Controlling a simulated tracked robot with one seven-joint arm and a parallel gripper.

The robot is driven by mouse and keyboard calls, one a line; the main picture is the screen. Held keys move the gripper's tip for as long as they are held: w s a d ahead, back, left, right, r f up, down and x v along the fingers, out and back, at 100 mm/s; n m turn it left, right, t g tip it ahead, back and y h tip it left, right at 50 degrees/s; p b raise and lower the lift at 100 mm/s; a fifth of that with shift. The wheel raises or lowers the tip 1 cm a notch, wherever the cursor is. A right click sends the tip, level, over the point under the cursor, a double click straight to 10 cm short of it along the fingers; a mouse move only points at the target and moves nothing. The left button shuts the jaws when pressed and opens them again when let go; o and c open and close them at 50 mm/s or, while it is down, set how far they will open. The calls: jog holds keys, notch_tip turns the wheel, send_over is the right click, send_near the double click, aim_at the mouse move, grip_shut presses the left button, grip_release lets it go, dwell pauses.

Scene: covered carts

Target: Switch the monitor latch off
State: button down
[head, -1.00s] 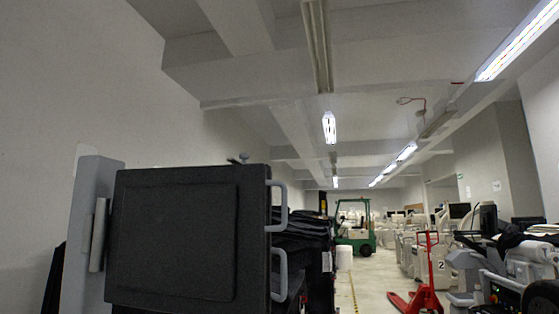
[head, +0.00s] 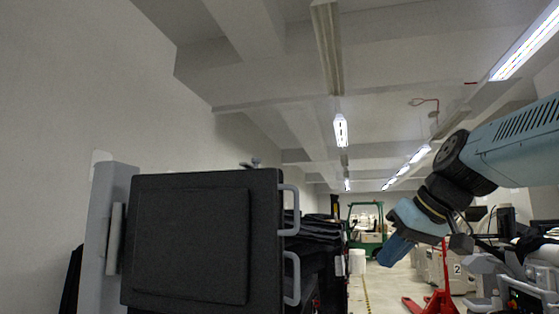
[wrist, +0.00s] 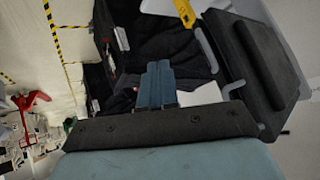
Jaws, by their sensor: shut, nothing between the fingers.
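A large dark monitor-like panel (head: 190,240) stands upright at the left in the head view, beside a light grey post (head: 105,245). Two pale handles (head: 291,210) stick out from its right edge. A small light grey bar (head: 114,238) sits on the post; I cannot tell whether it or the small knob on top (head: 250,163) is the latch. The dark panel also shows at the right of the wrist view (wrist: 262,60). My gripper (head: 392,250) is right of the panel, apart from it. Its blue fingers (wrist: 156,84) are shut and empty.
Dark covered carts (head: 315,240) stand behind the panel. A yellow piece (wrist: 185,12) shows at the top of the wrist view. A red pallet jack (head: 437,300), a green forklift (head: 365,222) and pale machines stand farther back. A floor aisle with yellow tape runs between.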

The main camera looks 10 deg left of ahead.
jog(key=w+a+r+n+g+y, duration=0.1)
jog(key=w+a+r+n+y, duration=0.1)
jog(key=r, duration=0.6)
jog(key=w+a+r+n+y, duration=0.3)
jog(key=a+r, duration=0.3)
jog(key=r, duration=0.2)
jog(key=w+a+r+n+g+y, duration=0.1)
jog(key=w+a+r+n+y, duration=0.2)
jog(key=r, duration=0.5)
jog(key=shift+a+r+n+g+y, duration=0.3)
jog(key=shift+a+n+y, duration=0.1)
jog(key=shift+n, duration=0.4)
jog(key=x, duration=1.4)
